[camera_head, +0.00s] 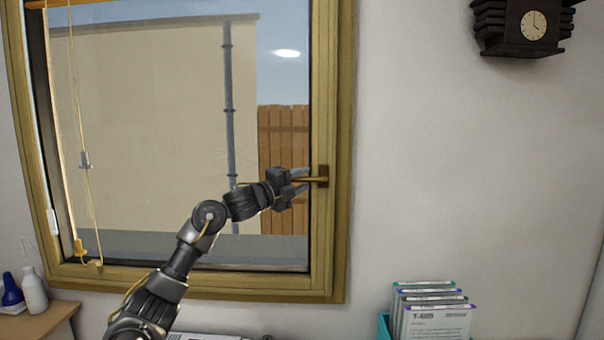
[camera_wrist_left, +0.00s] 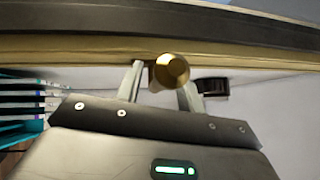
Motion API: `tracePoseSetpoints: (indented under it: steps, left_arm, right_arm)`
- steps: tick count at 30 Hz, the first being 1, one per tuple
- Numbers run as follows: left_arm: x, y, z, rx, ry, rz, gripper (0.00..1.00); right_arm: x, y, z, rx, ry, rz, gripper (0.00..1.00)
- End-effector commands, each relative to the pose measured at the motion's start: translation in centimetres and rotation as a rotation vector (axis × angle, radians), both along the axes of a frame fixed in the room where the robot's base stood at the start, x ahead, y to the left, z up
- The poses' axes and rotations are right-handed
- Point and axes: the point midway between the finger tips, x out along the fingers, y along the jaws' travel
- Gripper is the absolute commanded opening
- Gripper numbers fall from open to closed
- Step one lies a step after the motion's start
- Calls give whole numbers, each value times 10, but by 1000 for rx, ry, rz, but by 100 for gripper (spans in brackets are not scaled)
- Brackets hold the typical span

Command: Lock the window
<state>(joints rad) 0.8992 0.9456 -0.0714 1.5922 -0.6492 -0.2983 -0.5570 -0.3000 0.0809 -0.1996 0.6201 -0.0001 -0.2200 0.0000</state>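The window (camera_head: 331,215) has a brown-gold frame and fills the left half of the head view. Its brass handle (camera_head: 318,181) sits on the right side of the frame and points left, roughly horizontal. My left gripper (camera_head: 302,180) is at the handle, with one finger above it and one below. In the left wrist view, the rounded brass end of the handle (camera_wrist_left: 172,69) shows between the spread fingers of the left gripper (camera_wrist_left: 161,85). A gap shows on the left finger's side. The handle hides part of the other finger. My right gripper is out of view.
Blind cords (camera_head: 85,160) hang at the window's left. Bottles (camera_head: 34,290) stand on a small wooden table (camera_head: 45,319) at lower left. A teal holder with booklets (camera_head: 437,318) is at lower right. A dark clock (camera_head: 532,26) hangs high on the wall.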

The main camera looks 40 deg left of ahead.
Motion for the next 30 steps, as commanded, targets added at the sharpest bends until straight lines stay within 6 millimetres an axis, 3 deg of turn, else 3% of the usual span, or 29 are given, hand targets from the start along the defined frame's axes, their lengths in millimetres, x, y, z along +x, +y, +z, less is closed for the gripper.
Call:
tracePoseSetpoints:
  steps: [11, 20, 30]
  left_arm:
    - [6, -1, 0, 1, 0, 0, 38]
    - [6, -1, 0, 1, 0, 0, 0]
    - [7, -3, -2, -5, -4, -2, 0]
  right_arm:
    - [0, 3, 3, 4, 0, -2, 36]
    - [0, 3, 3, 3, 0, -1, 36]
    - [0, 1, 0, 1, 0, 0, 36]
